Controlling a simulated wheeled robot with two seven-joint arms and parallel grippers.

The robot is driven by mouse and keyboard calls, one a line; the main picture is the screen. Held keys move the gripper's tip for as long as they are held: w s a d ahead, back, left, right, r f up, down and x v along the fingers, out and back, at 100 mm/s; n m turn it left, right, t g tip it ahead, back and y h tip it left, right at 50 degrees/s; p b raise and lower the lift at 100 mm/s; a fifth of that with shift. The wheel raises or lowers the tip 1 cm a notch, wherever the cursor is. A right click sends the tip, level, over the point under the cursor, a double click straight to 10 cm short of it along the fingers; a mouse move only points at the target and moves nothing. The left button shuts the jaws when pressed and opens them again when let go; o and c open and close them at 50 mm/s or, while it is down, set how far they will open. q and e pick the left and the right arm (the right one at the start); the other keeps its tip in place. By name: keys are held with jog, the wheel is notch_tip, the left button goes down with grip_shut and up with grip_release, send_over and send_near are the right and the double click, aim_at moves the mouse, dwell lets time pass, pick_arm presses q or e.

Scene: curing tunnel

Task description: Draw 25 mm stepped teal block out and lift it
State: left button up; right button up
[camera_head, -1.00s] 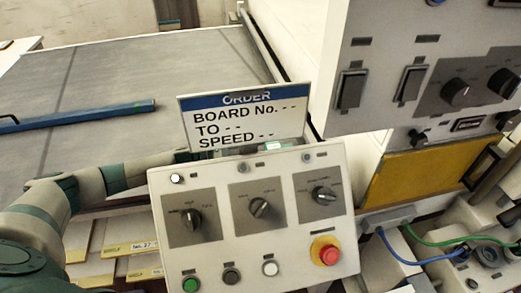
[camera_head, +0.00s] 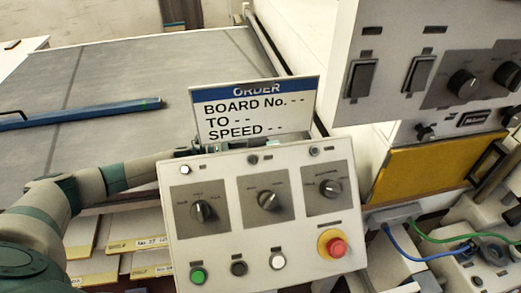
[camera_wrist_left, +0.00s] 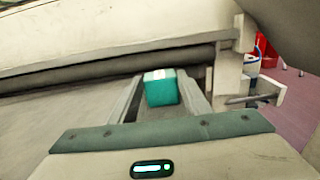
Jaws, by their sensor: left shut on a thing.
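The teal block (camera_wrist_left: 161,90) shows in the left wrist view, with a pale top edge and a teal front face. My left gripper (camera_wrist_left: 164,88) is shut on it, with one finger along each side. The block sits close to a dark roller (camera_wrist_left: 100,70) at the edge of the grey belt; I cannot tell whether it touches anything below. My right gripper is not in view.
The order sign (camera_head: 256,108) stands behind the control panel, which has knobs and a red button (camera_head: 336,247). A blue bar (camera_head: 80,114) lies across the grey belt (camera_head: 130,75). A white switch cabinet (camera_head: 345,30) stands at the right. Shelf boards (camera_head: 135,243) lie below.

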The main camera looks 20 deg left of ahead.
pick_arm(q)
jog(key=o, duration=1.2)
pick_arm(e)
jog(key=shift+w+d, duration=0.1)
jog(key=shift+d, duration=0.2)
pick_arm(q)
jog(key=shift+s+a, duration=0.1)
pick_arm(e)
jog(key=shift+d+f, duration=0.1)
